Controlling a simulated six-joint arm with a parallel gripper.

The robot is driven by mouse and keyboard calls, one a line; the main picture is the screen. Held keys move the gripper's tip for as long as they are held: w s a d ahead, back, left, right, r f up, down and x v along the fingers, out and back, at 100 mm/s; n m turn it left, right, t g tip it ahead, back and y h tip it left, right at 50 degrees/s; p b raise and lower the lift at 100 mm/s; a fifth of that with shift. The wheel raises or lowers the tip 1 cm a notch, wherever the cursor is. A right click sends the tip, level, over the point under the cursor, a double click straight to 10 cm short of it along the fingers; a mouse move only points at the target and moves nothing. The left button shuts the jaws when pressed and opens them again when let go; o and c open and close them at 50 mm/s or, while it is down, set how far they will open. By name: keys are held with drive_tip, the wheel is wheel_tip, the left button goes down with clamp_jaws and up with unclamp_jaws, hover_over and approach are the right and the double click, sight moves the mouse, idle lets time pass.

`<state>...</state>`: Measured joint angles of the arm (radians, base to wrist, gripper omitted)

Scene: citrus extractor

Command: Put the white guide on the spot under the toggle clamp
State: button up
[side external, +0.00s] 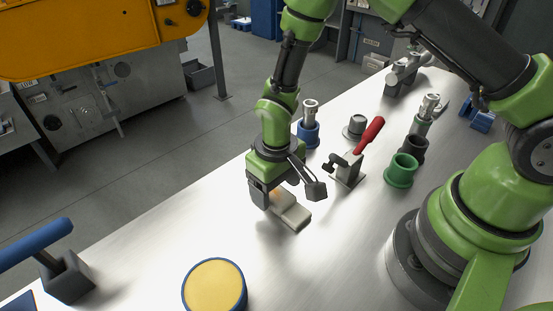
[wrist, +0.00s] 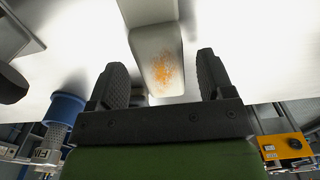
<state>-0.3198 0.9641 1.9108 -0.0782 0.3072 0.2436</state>
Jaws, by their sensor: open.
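The white guide (side external: 292,213) lies on the metal bench in the side external view, just below my gripper (side external: 268,197). In the wrist view the guide (wrist: 156,42) is a pale stepped block with an orange stain on its near face. My gripper (wrist: 163,82) is open there, with one dark finger on each side of the guide's near end and gaps visible. Contact cannot be judged. The toggle clamp (side external: 347,168), with a red handle, stands to the right of my gripper. The spot under its arm is hard to make out.
A blue holder (side external: 308,135) with a metal piece stands behind my gripper. A green cup (side external: 401,170) and a dark cup (side external: 413,149) stand right of the clamp. A yellow-topped round container (side external: 214,286) is in front. The bench between is clear.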

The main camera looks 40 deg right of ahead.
wheel_tip(320, 180, up, 10)
wheel_tip(320, 180, up, 7)
drive_tip(key=m+t, duration=0.1)
hover_over(277, 192)
drive_tip(key=s+d, duration=0.1)
drive_tip(key=d, duration=0.1)
drive_tip(key=s+d+r+m+t+y, duration=0.1)
drive_tip(key=s+d+r+t, duration=0.1)
drive_tip(key=s+r, duration=0.4)
drive_tip(key=s+d+r+m+t+y, duration=0.1)
drive_tip(key=s+d+r+t, duration=0.1)
drive_tip(key=s+r, duration=0.3)
drive_tip(key=shift+s+d+r+m+t, duration=0.25)
drive_tip(key=shift+s+r+m+t, duration=0.15)
drive_tip(key=shift+s+t, duration=0.4)
drive_tip(key=shift+o, duration=0.4)
drive_tip(key=shift+s+t, duration=0.3)
drive_tip(key=shift+s, duration=0.15)
